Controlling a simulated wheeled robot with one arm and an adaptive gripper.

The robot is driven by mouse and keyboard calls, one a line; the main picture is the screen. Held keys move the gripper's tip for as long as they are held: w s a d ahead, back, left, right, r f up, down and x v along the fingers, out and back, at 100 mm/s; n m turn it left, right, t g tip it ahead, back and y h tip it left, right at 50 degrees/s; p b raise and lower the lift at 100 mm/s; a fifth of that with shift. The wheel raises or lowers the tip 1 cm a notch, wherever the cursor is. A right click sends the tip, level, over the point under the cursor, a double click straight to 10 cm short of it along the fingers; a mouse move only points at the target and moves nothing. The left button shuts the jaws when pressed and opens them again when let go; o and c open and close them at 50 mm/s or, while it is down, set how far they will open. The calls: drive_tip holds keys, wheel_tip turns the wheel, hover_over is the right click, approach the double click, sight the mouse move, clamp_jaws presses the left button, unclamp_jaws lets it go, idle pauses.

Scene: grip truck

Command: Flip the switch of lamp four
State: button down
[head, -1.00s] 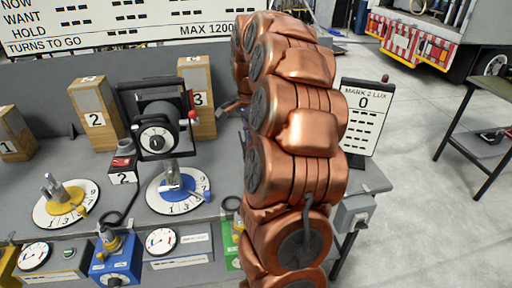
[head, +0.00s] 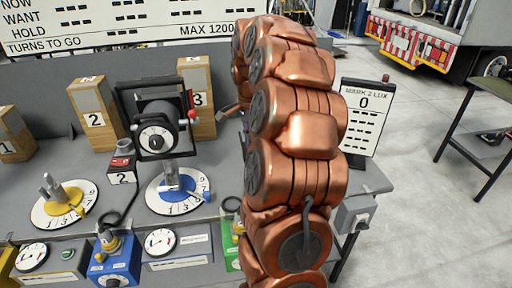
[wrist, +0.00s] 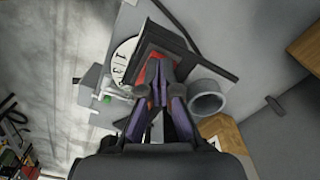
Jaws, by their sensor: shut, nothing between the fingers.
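In the wrist view my gripper (wrist: 157,80) is shut, with its tips at a small red part (wrist: 152,72) on a dark, box-like lamp body (wrist: 172,50). I cannot tell whether the tips touch the red part. No number four is readable, so I cannot confirm which lamp this is. A white numbered dial (wrist: 121,64) sits just left of the dark body.
In the head view, a black lamp (head: 157,132) stands over a blue-centred dial (head: 178,192), with a red-topped box (head: 122,160) marked 2 beside it. Wooden blocks marked 2 (head: 93,108) and 3 (head: 198,100) stand behind. A lux sign (head: 362,118) stands right of my arm.

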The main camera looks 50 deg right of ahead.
idle(0.3)
drive_tip(key=shift+r, duration=3.4)
drive_tip(key=s+a+f+n, duration=0.1)
drive_tip(key=s+a+n, duration=0.3)
drive_tip(key=a, duration=0.7)
drive_tip(key=s+a+f+n, duration=0.1)
drive_tip(key=s+a+n, duration=0.1)
drive_tip(key=a+n, duration=0.65)
drive_tip(key=s+a+f+n+g, duration=0.1)
drive_tip(key=s+a+f+n, duration=0.2)
drive_tip(key=s+a, duration=0.3)
drive_tip(key=s+a+f+n, duration=0.4)
drive_tip(key=s+a, duration=0.3)
drive_tip(key=s, duration=0.4)
drive_tip(key=shift+s+f+g, duration=0.3)
drive_tip(key=shift+s+g, duration=0.05)
drive_tip(key=shift+g, duration=0.05)
